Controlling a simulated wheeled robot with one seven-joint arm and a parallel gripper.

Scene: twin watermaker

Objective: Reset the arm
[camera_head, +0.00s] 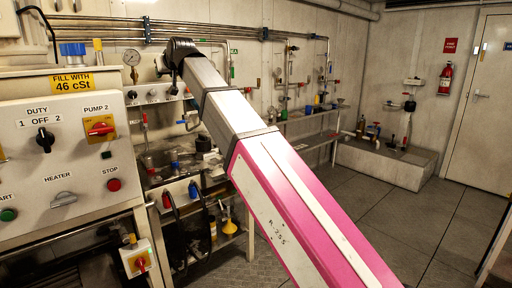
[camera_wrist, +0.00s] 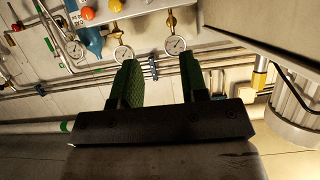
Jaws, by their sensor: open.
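My gripper (camera_wrist: 160,85) shows in the wrist view with two green-padded fingers apart and nothing between them. The fingers point toward a wall with gauges and pipes, and they touch nothing that I can see. In the head view my arm, grey and pink, stretches from the lower right up toward the back wall. The gripper itself cannot be made out clearly at the arm's far end there.
A control panel (camera_head: 58,135) with switches stands at the left. Behind the arm are a pressure gauge (camera_head: 131,57), wall pipes and a bench (camera_head: 310,141) with valves. A fire extinguisher (camera_head: 445,78) and a door (camera_head: 485,105) are at the right. The floor (camera_head: 400,210) there is clear.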

